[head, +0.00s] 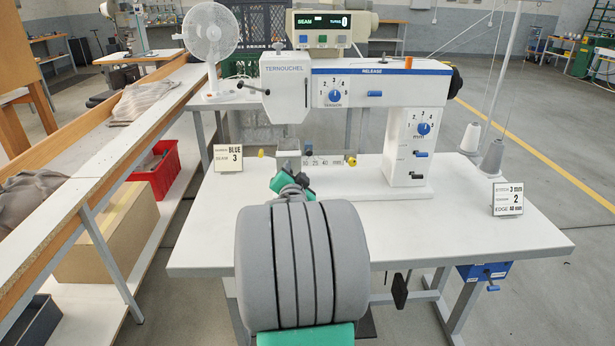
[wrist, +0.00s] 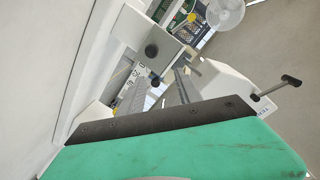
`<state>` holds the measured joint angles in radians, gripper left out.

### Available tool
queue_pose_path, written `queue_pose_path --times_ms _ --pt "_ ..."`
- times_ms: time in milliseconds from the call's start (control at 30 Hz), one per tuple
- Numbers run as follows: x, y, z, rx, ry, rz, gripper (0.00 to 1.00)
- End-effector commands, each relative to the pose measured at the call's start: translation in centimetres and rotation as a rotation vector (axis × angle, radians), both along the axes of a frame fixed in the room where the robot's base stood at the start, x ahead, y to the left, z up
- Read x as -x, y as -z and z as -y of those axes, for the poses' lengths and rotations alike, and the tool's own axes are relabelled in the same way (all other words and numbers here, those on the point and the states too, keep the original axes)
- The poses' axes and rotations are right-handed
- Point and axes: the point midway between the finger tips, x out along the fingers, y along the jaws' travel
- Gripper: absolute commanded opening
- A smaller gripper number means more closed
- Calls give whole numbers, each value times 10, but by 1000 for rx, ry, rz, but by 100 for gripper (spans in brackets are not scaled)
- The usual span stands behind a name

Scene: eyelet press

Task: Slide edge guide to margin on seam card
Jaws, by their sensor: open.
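The edge guide looks like a grey block (head: 288,160) on the bed below the needle head, left of the visible numbers on the mm scale (head: 327,161). In the wrist view, a grey block with a dark round knob (wrist: 151,51) stands beside the numbered scale (wrist: 131,90). The seam card (head: 508,199) stands at the table's right; its last line seems to read edge 40 mm. My gripper (head: 302,188) is open, just in front of the block and scale, largely hidden behind my arm. I cannot tell whether it touches the guide.
The sewing machine (head: 410,140) rises behind the scale, with its needle head (head: 287,85) overhead. Another card (head: 228,158) stands at left. A fan (head: 210,40) is behind it. The white table (head: 460,235) is clear at front right.

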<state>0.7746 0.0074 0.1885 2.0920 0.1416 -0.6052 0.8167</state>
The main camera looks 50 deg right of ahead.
Motion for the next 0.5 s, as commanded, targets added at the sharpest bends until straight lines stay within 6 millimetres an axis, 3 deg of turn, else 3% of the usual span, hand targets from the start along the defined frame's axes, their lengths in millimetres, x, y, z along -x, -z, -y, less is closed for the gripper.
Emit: queue_pose_path --times_ms 33,167,500 --pt "11 6 19 20 36 50 41" --pt "18 -4 40 48 64 115 41" --pt "-17 -6 87 48 61 113 41"
